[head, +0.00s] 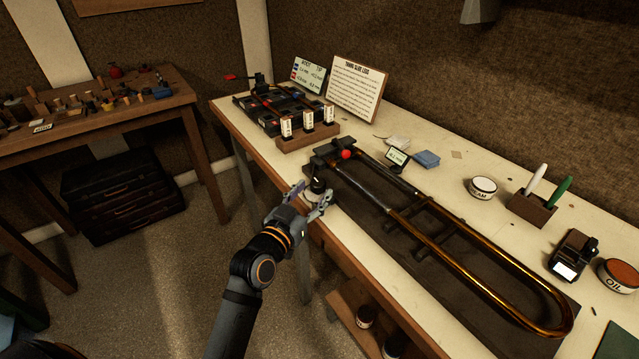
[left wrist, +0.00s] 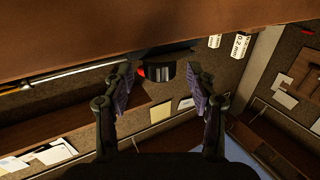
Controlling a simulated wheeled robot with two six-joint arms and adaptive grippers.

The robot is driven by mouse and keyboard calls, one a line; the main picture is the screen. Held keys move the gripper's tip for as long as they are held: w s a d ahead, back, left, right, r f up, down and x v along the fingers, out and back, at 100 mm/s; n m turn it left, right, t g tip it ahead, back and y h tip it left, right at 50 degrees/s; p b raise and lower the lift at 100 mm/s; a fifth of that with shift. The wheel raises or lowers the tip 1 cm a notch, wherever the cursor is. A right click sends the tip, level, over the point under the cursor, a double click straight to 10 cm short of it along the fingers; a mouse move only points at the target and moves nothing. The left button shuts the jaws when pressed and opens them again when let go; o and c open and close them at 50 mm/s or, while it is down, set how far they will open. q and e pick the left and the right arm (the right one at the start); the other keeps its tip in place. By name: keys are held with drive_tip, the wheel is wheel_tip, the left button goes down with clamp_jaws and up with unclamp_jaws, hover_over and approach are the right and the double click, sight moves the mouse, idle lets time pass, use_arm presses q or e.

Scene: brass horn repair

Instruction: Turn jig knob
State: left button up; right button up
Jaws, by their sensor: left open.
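The black jig knob (head: 318,186) stands at the front edge of the bench, below the dark jig block (head: 330,149) with its red ball. The long brass slide (head: 470,270) runs from the jig to the right over a dark base. My left gripper (head: 312,196) is open at the knob. In the left wrist view the dark knob (left wrist: 160,74), with pale marks on it, shows between and beyond the spread fingers (left wrist: 160,88). I see a gap on both sides and no clear contact. My right gripper is not in view.
A wooden rack with white-labelled blocks (head: 308,133) stands behind the jig, beside a black tray. A small display (head: 397,156), a cream tin (head: 483,188), a pen holder (head: 532,208) and an oil tin (head: 619,275) line the bench. The floor in front is open.

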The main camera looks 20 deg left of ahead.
sight(312, 189)
use_arm(q)
drive_tip(key=w, duration=0.3)
drive_tip(key=shift+w+d+r, duration=0.1)
drive_tip(key=shift+d, duration=0.15)
drive_tip(key=shift+w, duration=0.2)
drive_tip(key=shift+c, duration=1.5)
drive_tip(key=c, duration=0.9)
drive_tip(key=m+h+b, duration=0.1)
drive_tip(key=b, duration=0.1)
drive_tip(key=f+m+g+h+b, duration=0.1)
drive_tip(key=h+b, duration=0.1)
drive_tip(key=shift+b, duration=0.4)
drive_tip(key=m+g+h+b, duration=0.1)
drive_tip(key=b, duration=0.1)
drive_tip(key=m+h+b, duration=0.1)
drive_tip(key=h+b, duration=0.1)
drive_tip(key=b, duration=0.1)
drive_tip(key=shift+d+r+m+g+h, duration=0.1)
drive_tip(key=shift+r+m+g+h, duration=0.1)
drive_tip(key=shift+m+g+h, duration=0.15)
drive_tip(key=shift+r+b, duration=0.1)
drive_tip(key=shift+b, duration=0.3)
drive_tip(key=shift+r, duration=0.1)
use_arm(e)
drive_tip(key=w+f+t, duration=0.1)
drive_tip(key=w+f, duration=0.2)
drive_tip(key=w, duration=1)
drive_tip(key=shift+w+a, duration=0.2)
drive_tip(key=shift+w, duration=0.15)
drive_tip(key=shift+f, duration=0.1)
